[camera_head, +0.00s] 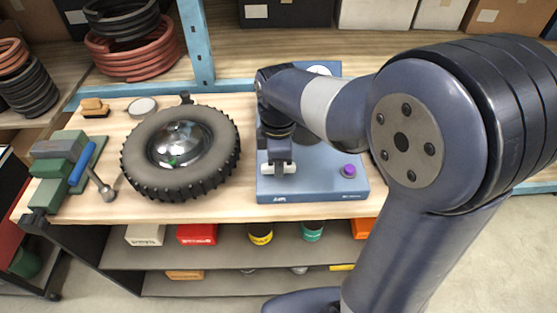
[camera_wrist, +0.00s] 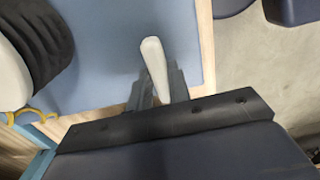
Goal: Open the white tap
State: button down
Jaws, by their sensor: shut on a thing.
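The white tap's handle (camera_head: 290,168) shows at the front left of a blue machine or board (camera_head: 315,190) on the workbench. In the wrist view the white handle (camera_wrist: 154,62) is a slim, rounded lever pointing away from my gripper. My gripper (camera_head: 280,167) is at the handle, and in the wrist view its two grey fingers (camera_wrist: 158,90) lie on either side of the lever's near end, shut on it. The rest of the tap is hidden by my gripper and arm.
A purple knob (camera_head: 348,171) sits right of the tap on the blue board. A large tyre with a shiny hub (camera_head: 180,153) lies left. Shelves with boxes lie below the bench (camera_head: 230,210).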

jog(key=c, duration=1.3)
grip_release()
notch_tip(320, 180, up, 11)
jog(key=shift+f, duration=0.1)
notch_tip(320, 180, down, 10)
jog(key=shift+f, duration=0.45)
jog(key=shift+m, duration=0.3)
